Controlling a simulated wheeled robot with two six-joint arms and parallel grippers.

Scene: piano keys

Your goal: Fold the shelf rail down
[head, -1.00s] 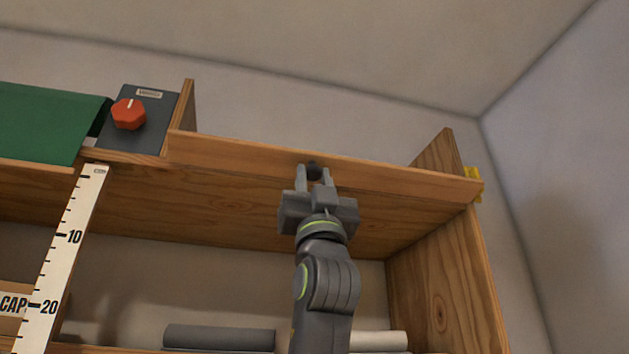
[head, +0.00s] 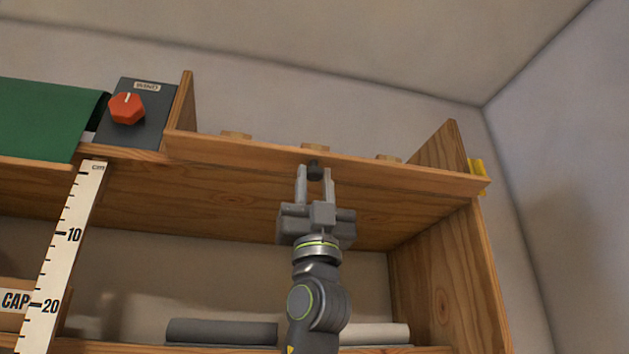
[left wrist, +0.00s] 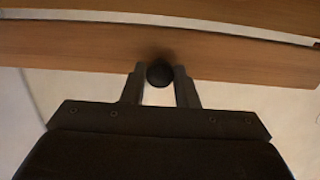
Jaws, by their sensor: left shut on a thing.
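The shelf rail (head: 240,154) is a long wooden board along the front edge of the upper shelf, tilted outward toward me. A dark round knob (head: 314,171) sits at the middle of its front face. My left gripper (head: 314,180) reaches up from below and is shut on the knob, one finger on each side. In the left wrist view the knob (left wrist: 160,75) shows between the two fingertips, with the wooden rail (left wrist: 80,50) behind it. My right gripper is not in view.
Several round wooden tops (head: 315,147) show behind the rail. A grey panel with a red dial (head: 127,108) and a green cloth (head: 45,115) are at left. A ruler (head: 68,240) hangs below them. Grey rolls (head: 222,332) lie on the lower shelf.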

